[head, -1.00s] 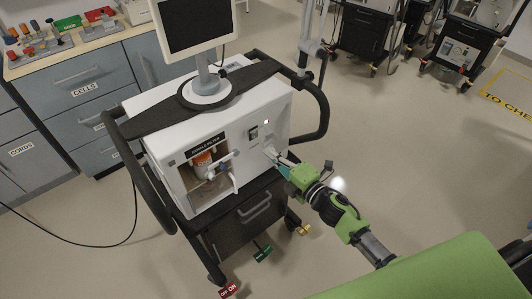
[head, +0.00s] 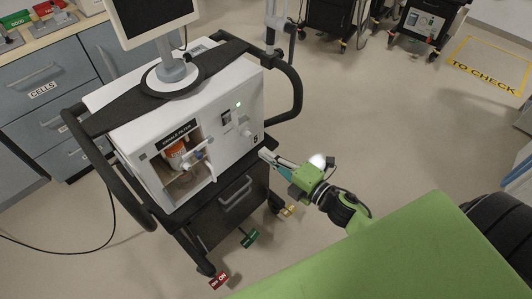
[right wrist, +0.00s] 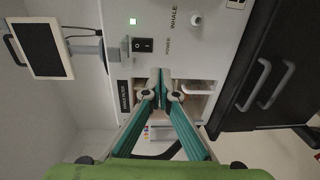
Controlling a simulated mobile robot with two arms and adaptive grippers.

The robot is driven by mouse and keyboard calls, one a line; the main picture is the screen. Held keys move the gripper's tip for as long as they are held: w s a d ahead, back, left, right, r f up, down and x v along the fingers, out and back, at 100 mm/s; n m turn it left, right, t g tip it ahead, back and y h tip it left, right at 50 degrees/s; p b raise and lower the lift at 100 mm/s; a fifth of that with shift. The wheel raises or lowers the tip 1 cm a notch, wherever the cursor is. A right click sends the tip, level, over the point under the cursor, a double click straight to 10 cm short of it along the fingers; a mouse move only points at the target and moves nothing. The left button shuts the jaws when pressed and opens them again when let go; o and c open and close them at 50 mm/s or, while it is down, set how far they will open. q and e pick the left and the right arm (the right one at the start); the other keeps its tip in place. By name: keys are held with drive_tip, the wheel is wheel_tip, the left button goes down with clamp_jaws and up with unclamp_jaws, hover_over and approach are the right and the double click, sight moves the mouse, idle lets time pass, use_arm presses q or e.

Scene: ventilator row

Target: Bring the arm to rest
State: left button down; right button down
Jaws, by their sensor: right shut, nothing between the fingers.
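My right gripper (head: 264,156) is shut and empty, in front of the lower right part of the white ventilator (head: 133,160). In the right wrist view its teal fingers meet at the tips (right wrist: 160,82), with the ventilator panel behind them. The panel has a black power switch (right wrist: 143,45) and a lit green lamp (right wrist: 133,20); the lamp also shows in the head view (head: 238,104). The fingertips look clear of the switch. My left gripper is not in view.
The ventilator stands on a dark wheeled cart (head: 235,195) with black handle rails (head: 289,80) and coloured pedals (head: 250,238). A cabinet (head: 48,85) is at left. Open floor lies to the right, with a yellow TO CHECK marking (head: 485,70). Other carts stand behind.

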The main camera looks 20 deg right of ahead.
drive_tip(key=s+d+f+m+g+h, duration=0.2)
drive_tip(key=s+f+m, duration=0.2)
drive_tip(key=f, duration=0.6)
drive_tip(key=s+d+f+m+g+h, duration=0.2)
drive_tip(key=s+f+m, duration=0.2)
drive_tip(key=f, duration=0.7)
drive_tip(key=s+d+f+m+g+h, duration=0.2)
drive_tip(key=s+f+m, duration=0.2)
drive_tip(key=f, duration=0.6)
drive_tip(key=s+a+f+m+g, duration=0.1)
drive_tip(key=s+f+m+g, duration=0.1)
drive_tip(key=s+f, duration=0.4)
drive_tip(key=s+a+f+m+g, duration=0.2)
drive_tip(key=s+f, duration=0.4)
drive_tip(key=s, duration=0.8)
drive_tip(key=s+a+f+m+g, duration=0.1)
drive_tip(key=s+f+m+g, duration=0.2)
drive_tip(key=s, duration=0.7)
wheel_tip(320, 180, down, 3)
drive_tip(key=shift+s+a+r+m+g, duration=0.15)
drive_tip(key=shift+a+m+g, duration=0.2)
drive_tip(key=shift+g, duration=0.65)
drive_tip(key=shift+d, duration=0.1)
